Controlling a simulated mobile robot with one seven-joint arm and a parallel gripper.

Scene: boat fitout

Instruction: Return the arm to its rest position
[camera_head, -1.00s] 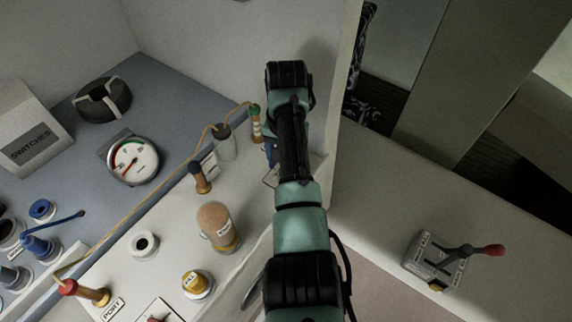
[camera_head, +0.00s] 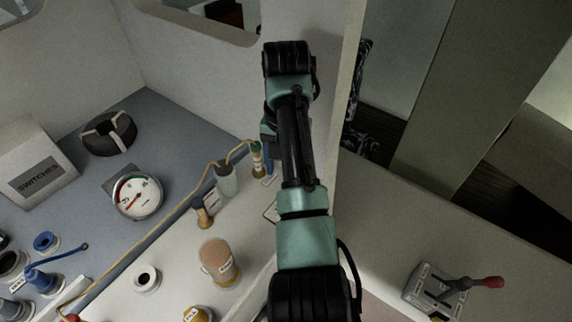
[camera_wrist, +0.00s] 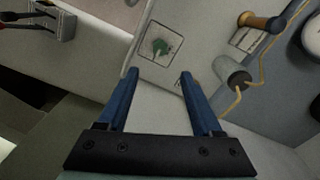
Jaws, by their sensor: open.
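My arm (camera_head: 303,240) reaches up the middle of the head view, over the pale bench top. In the wrist view my gripper (camera_wrist: 159,76) shows two blue fingers set wide apart. It is open, with nothing between the fingers. A square pale plate with a green mark (camera_wrist: 160,46) lies beyond the fingertips, apart from them. In the head view the arm mostly hides the gripper; only a bit of blue shows beside the green-topped peg (camera_head: 257,160).
A grey cylinder (camera_head: 226,180) and wooden peg (camera_head: 204,214) stand left of the arm, with a yellow cord (camera_head: 150,255). A gauge (camera_head: 137,196), black ring (camera_head: 109,133) and switches box (camera_head: 36,172) lie further left. A red-knobbed lever box (camera_head: 430,288) stands right. A wall panel (camera_head: 340,110) rises close beside the arm.

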